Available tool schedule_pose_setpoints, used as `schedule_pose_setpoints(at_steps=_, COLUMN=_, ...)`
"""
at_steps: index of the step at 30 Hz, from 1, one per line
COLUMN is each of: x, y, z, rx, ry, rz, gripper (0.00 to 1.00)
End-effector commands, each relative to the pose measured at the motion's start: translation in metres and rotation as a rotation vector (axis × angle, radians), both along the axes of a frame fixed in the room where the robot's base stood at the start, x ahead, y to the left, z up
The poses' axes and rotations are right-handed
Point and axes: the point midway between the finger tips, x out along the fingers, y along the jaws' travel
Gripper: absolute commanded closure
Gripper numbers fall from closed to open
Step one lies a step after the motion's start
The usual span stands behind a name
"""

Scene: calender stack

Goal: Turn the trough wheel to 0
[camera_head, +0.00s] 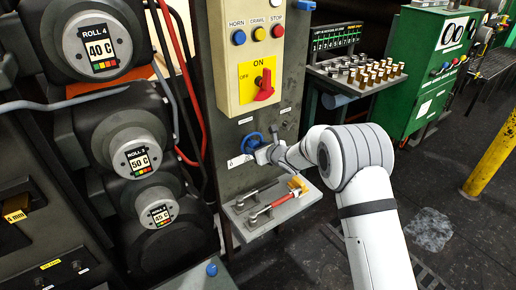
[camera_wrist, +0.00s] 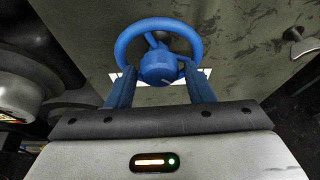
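The trough wheel is a small blue handwheel (camera_head: 252,141) on the grey panel below the yellow ON/OFF switch. In the wrist view the wheel (camera_wrist: 158,68) is close, with its round hub facing me and its rim above. My gripper (camera_head: 264,154) is at the wheel's lower right in the head view. In the wrist view my two blue fingers (camera_wrist: 161,88) stand apart, one on each side of the hub, near the lower rim. I cannot tell whether they touch it. White label edges show behind the wheel; no numbers are readable.
A red-handled switch (camera_head: 264,86) sits above the wheel. A small shelf (camera_head: 257,207) with red-marked tools juts out below. Rolls with gauges (camera_head: 139,157) and red hoses are on the left. A tray of brass pieces (camera_head: 372,75) and a green cabinet (camera_head: 424,70) stand at the right.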

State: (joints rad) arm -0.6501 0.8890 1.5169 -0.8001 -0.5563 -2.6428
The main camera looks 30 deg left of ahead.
Motion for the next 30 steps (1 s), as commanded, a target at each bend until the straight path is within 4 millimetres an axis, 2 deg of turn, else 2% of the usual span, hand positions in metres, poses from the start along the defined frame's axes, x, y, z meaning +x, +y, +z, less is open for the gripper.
schedule_pose_setpoints(at_steps=2, x=-0.0002, y=0.0001, z=0.0001, rx=0.000, ry=0.000, rz=0.000, gripper=0.59)
schedule_pose_setpoints(at_steps=12, x=-0.0004, y=0.0003, z=0.0002, rx=0.000, ry=0.000, rz=0.001, gripper=0.87)
schedule_pose_setpoints(at_steps=23, x=0.0001, y=0.0004, z=0.0005, rx=0.031, ry=0.053, rz=0.002, gripper=0.87)
schedule_pose_setpoints(at_steps=30, x=0.0016, y=-0.0006, z=-0.0004, rx=0.106, ry=0.198, rz=0.001, gripper=0.87)
